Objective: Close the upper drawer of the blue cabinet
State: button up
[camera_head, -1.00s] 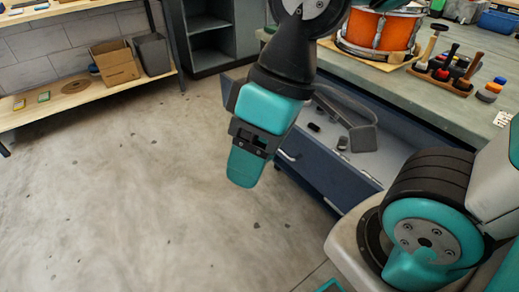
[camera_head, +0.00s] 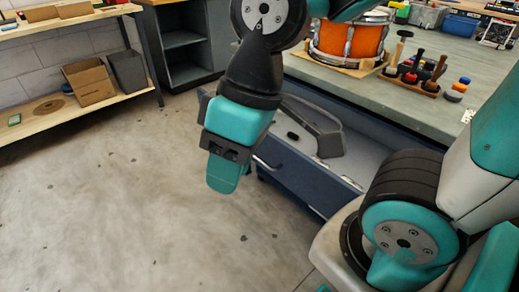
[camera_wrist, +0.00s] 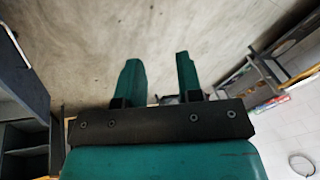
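The upper drawer (camera_head: 302,183) of the blue cabinet is pulled out from under the bench. Its dark blue front has a pale handle (camera_head: 266,163). A grey tray-like thing (camera_head: 328,142) and small dark items lie in its light interior. My gripper (camera_head: 222,180) points down just in front of the drawer front and hides part of it. I cannot tell from this view whether it touches. In the wrist view my gripper (camera_wrist: 160,78) has its two teal fingers apart with nothing between them. The lower part of the cabinet is hidden.
The bench top (camera_head: 400,112) carries an orange drum (camera_head: 350,40) and a rack of tools (camera_head: 410,75). A shelf (camera_head: 30,125) with a cardboard box (camera_head: 88,82) stands at the left. Bare floor (camera_head: 110,210) lies left of the drawer.

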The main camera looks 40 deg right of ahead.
jog(key=w, duration=0.4)
jog(key=w+d+m+t+h, duration=0.1)
jog(key=w, duration=0.4)
jog(key=w+f+m, duration=0.1)
jog(key=w, duration=0.4)
jog(key=shift+d+t+h+p, duration=0.2)
jog(key=shift+t+h+p, duration=0.15)
jog(key=shift+t+h, duration=0.05)
grip_shut()
jog(key=w+d+f+m+t+h+p, duration=0.1)
jog(key=w+d+f+m+h, duration=0.15)
jog(key=w+f, duration=0.45)
jog(key=w+d+f+m+t+h, duration=0.1)
jog(key=w+d+f+h, duration=0.25)
jog(key=w, duration=0.75)
jog(key=w+d+f+m+t+h+p, duration=0.15)
jog(key=w+d+f, duration=0.25)
jog(key=w, duration=0.6)
jog(key=w+d+f, duration=0.4)
jog(key=d+f, duration=0.4)
jog(key=shift+d, duration=0.4)
jog(key=shift+w, duration=0.1)
